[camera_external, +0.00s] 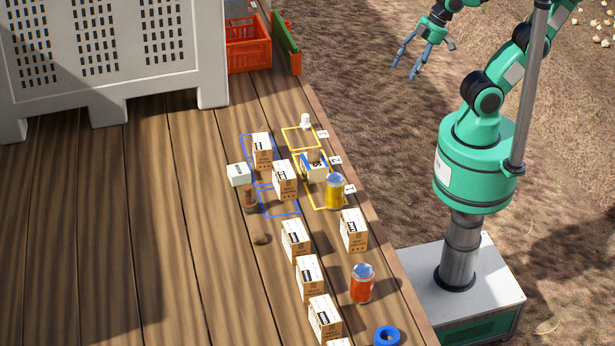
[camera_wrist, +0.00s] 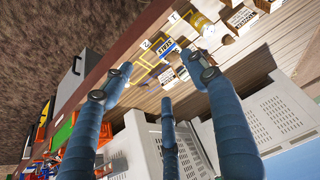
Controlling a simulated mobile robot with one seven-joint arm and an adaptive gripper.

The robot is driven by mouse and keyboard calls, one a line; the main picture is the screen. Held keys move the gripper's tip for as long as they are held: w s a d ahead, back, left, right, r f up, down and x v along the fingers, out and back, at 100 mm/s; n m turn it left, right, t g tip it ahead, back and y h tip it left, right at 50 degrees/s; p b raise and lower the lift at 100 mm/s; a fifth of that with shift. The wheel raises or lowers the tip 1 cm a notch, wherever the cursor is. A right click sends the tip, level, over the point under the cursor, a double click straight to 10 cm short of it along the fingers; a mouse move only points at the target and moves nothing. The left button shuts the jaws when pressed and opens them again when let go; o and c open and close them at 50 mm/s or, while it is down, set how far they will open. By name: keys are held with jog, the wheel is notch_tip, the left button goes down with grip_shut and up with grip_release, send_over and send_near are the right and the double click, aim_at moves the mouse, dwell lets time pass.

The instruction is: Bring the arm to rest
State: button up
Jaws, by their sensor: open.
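My gripper (camera_external: 418,58) is at the top of the outside view, off the right edge of the wooden deck and above the bare soil. Its blue fingers are spread, with nothing between them. In the wrist view the fingers of my gripper (camera_wrist: 165,85) stand apart and empty, with the deck and its goods behind them. My green arm (camera_external: 480,145) is raised on its column, clear of the deck. No finger touches any object.
The wooden deck (camera_external: 130,220) carries several cartons (camera_external: 353,231), a yellow jar (camera_external: 335,191), a red jar (camera_external: 362,284) and a blue ring (camera_external: 387,336). A large grey crate (camera_external: 110,50) and an orange crate (camera_external: 247,50) stand at the back.

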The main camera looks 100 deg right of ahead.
jog(key=shift+s, duration=0.15)
notch_tip(320, 180, down, 10)
jog(key=b, duration=1)
jog(key=shift+f, duration=0.15)
